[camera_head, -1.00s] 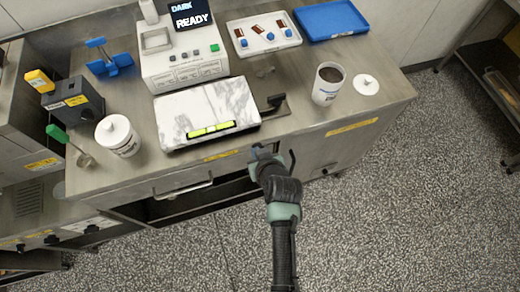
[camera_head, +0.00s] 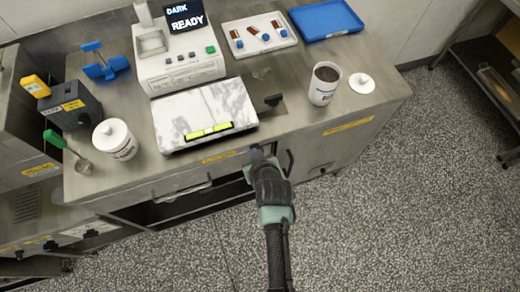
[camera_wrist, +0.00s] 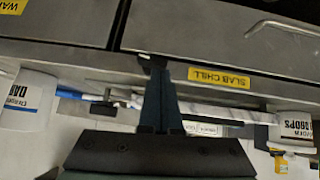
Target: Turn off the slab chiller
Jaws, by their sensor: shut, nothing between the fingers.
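The marble slab (camera_head: 205,112) lies on the steel counter, with a yellow-green level on its front edge. A yellow label (camera_head: 218,157) on the counter's front edge below it reads SLAB CHILL in the wrist view (camera_wrist: 219,78), upside down there. A black-knobbed lever (camera_head: 272,101) stands on a plate to the right of the slab. My gripper (camera_head: 257,152) is shut and empty at the counter front, right of the label. In the wrist view its fingertips (camera_wrist: 157,64) overlap a small dark part at the edge. Whether they touch it I cannot tell.
A white machine (camera_head: 181,60) reading DARK READY stands behind the slab. An open brown-filled tub (camera_head: 323,92) and its lid (camera_head: 361,83) are at right, a lidded jar (camera_head: 115,138) at left. A drawer handle (camera_head: 182,188) sticks out below the counter edge.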

